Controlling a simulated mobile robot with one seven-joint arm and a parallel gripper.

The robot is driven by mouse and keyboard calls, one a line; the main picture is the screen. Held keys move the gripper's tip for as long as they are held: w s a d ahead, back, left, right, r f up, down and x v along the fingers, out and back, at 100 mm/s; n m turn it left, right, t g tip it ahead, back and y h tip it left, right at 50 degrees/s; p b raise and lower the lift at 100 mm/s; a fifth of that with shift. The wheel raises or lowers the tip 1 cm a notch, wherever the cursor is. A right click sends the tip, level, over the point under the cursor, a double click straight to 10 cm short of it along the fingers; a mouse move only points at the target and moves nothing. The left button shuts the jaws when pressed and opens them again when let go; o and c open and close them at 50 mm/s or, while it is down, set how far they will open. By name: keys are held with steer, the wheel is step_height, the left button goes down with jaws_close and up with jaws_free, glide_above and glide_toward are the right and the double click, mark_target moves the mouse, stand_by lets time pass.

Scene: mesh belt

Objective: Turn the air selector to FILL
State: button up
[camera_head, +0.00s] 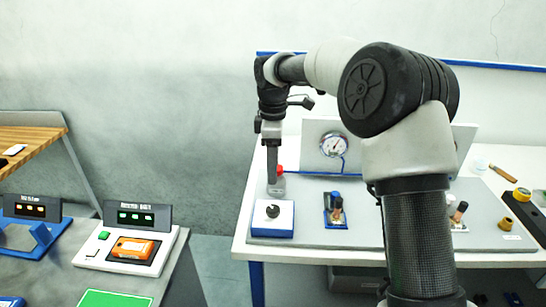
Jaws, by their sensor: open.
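A white and blue box with a round black knob (272,211) stands at the left front of the white table; I take it for the air selector. Its markings are too small to read, so I cannot tell which way the knob points. My gripper (275,188) hangs downward from my arm, above and just behind the knob in the picture. It looks apart from the knob, but the depth between them is hard to judge. Its jaws are open, with nothing seen between them. A round pressure gauge (333,145) on a grey panel stands behind; its reading is not legible.
A red knob (279,170) shows beside my gripper. A blue fixture (335,209) stands right of the selector box. My arm hides part of the table's middle. Tape rolls (522,195) lie at the right. A separate bench with an orange device (132,248) is at left.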

steer(key=shift+r, duration=1.35)
steer(key=s+d+r+m+t, duration=0.2)
steer(key=s+d+r+m, duration=0.3)
steer(key=s, duration=0.3)
steer(key=s+d+r+m+t, duration=0.1)
steer(key=s+d+r+m, duration=0.3)
steer(key=s+d+r, duration=0.3)
steer(key=s+d+f+m+t, duration=0.1)
steer(key=s+m, duration=0.3)
steer(key=s, duration=0.4)
steer(key=s+d+f+m+t, duration=0.1)
steer(key=s+d+f+m, duration=0.2)
steer(key=s, duration=0.5)
steer(key=shift+s+d+f+m+t, duration=0.25)
steer(key=shift+d+f+m, duration=0.2)
steer(key=shift+m, duration=0.45)
